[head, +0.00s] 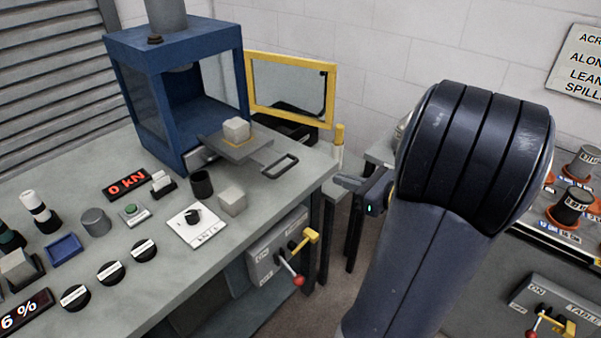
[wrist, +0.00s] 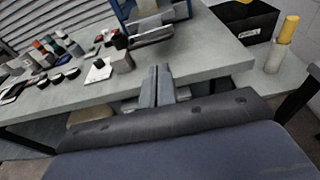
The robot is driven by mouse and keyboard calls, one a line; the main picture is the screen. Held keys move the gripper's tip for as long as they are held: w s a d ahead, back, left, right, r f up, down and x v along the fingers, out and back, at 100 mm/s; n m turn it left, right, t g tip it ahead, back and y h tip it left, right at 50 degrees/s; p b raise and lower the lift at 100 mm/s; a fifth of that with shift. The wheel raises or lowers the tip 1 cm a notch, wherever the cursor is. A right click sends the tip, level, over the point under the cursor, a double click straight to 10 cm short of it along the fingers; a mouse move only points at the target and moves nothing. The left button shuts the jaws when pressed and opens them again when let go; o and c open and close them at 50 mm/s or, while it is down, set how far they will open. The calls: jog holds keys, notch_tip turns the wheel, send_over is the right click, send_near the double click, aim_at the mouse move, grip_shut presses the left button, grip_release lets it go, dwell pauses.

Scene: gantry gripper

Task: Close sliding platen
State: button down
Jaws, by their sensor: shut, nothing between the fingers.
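The sliding platen (head: 238,147) is a grey plate pulled out of the front of the blue press frame (head: 176,45). In the wrist view the platen (wrist: 150,33) shows partly at the top, beyond my fingers. My gripper (head: 348,181) is shut and empty, to the right of the handle and apart from it, past the table's right edge. The fingers also show together in the wrist view (wrist: 157,88).
The yellow-framed guard door (head: 290,55) stands open right of the press. The grey table (head: 135,245) carries a dark cup (head: 201,184), a loose pale block (head: 232,201), a dial plate (head: 196,225) and several knobs. A yellow-topped post (head: 338,140) stands near the table's right end.

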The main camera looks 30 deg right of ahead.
jog(key=x, duration=1.2)
jog(key=shift+b, duration=0.35)
jog(key=shift+w, duration=0.15)
jog(key=r+x, duration=0.1)
jog(key=x, duration=0.6)
jog(key=r+x, duration=0.2)
jog(key=x, duration=0.6)
jog(key=w+r+b+x, duration=0.1)
jog(key=x, duration=0.6)
jog(key=shift+w+r, duration=0.15)
jog(key=shift+r, duration=0.05)
jog(key=shift+w+a+r, duration=0.1)
jog(key=shift+w+a, duration=0.1)
jog(key=shift+w, duration=0.2)
jog(key=shift+r, duration=0.1)
jog(key=shift+r, duration=0.1)
